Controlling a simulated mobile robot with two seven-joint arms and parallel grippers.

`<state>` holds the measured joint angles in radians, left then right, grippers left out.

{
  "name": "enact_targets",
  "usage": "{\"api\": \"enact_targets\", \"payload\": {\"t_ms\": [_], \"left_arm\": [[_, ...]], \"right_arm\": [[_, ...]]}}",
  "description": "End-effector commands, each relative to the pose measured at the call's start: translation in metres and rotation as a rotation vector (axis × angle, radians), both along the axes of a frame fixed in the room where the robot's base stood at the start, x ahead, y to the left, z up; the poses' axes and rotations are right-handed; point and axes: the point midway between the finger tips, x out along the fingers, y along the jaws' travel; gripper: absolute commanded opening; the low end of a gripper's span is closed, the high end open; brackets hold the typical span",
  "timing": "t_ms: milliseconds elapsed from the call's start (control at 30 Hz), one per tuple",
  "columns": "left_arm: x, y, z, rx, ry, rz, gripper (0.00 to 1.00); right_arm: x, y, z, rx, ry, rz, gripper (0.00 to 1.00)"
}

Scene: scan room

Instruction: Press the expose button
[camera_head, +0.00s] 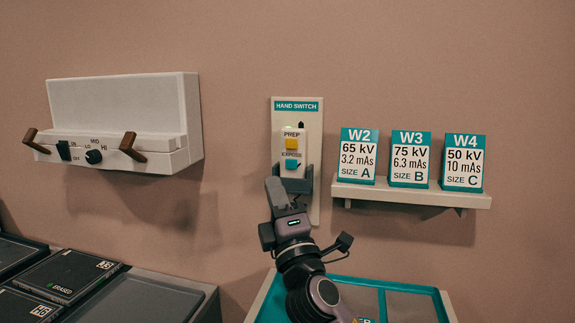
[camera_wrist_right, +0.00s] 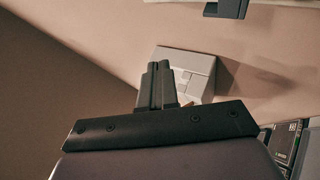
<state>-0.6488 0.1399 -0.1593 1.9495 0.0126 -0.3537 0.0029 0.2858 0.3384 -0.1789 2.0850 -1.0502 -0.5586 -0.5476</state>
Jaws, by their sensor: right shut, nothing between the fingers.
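The hand switch (camera_head: 291,142) hangs on a pale wall plate headed HAND SWITCH. It has a yellow PREP button (camera_head: 292,143) above a teal EXPOSE button (camera_head: 292,164). My right gripper (camera_head: 274,183) is just below and left of the EXPOSE button, shut and empty. The switch sits in a dark holder (camera_head: 306,180), partly hidden behind my gripper. I cannot tell whether the fingertips touch the switch or holder. The right wrist view shows the two closed fingers (camera_wrist_right: 160,70) side by side. My left gripper is not in view.
A white wall unit (camera_head: 125,110) with brown pegs and a knob is at left. A shelf (camera_head: 410,193) with cards W2, W3 and W4 is at right. Below are a teal-rimmed tray (camera_head: 262,300) and dark cassettes (camera_head: 68,275). The wall between unit and switch is clear.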

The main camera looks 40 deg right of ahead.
Motion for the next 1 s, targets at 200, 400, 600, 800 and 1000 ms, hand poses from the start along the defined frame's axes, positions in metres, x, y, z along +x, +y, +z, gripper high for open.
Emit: {"api": "enact_targets", "payload": {"t_ms": [200, 400, 600, 800, 1000], "left_arm": [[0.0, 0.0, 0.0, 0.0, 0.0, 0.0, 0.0], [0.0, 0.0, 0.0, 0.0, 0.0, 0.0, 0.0], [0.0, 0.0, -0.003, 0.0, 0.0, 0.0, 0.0], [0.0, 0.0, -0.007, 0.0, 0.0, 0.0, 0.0], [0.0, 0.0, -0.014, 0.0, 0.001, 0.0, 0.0]], "right_arm": [[-0.001, -0.001, 0.004, -0.01, -0.01, -0.009, 0.0], [0.0, -0.001, 0.004, -0.009, -0.008, -0.009, 0.0], [0.009, -0.012, 0.003, -0.009, -0.009, -0.01, 0.0], [0.027, -0.034, 0.003, -0.01, -0.008, -0.01, 0.0], [0.044, -0.053, 0.002, -0.008, -0.009, -0.009, 0.0]]}}
